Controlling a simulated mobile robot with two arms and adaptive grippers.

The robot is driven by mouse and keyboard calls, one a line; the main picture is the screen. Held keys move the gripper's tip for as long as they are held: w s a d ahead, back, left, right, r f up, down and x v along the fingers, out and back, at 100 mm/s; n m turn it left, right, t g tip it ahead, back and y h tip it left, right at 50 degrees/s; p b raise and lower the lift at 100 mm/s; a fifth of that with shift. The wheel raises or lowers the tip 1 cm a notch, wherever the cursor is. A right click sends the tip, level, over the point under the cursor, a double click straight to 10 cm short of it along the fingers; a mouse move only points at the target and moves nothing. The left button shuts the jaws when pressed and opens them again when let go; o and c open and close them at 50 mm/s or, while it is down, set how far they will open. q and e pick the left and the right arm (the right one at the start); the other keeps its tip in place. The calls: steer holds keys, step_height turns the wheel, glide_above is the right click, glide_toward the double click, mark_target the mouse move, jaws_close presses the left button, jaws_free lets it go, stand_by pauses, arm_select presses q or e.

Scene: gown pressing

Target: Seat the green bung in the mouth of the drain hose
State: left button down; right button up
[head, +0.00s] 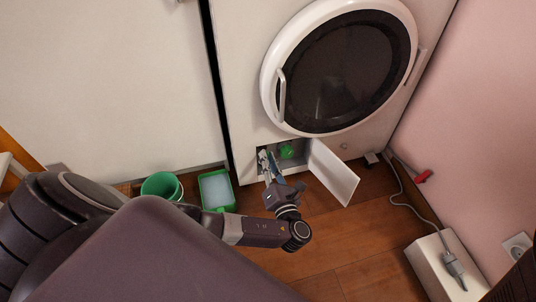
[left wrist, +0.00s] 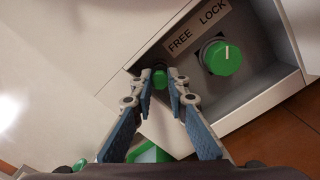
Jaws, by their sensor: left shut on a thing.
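My left gripper (head: 270,164) reaches into the open hatch low on the white machine's front. In the left wrist view its fingers (left wrist: 160,82) are shut on the small green bung (left wrist: 159,78), at the left side of the recess. The bung's far side is hidden, and I cannot tell whether it touches the hose. The drain hose and its mouth cannot be made out clearly. My right gripper is not in view.
A green knob (left wrist: 221,58) beside a FREE LOCK label (left wrist: 198,27) is right of the fingers. The hatch flap (head: 334,174) hangs open to the right. A green bucket (head: 161,186) and a green tray (head: 217,207) of pale liquid stand on the floor.

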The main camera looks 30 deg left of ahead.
arm_select(q)
steer(key=shift+w+a, duration=0.5)
steer(key=shift+a, duration=0.05)
steer(key=c, duration=1.8)
jaws_free()
steer(key=v, duration=0.7)
steer(key=shift+d, duration=0.15)
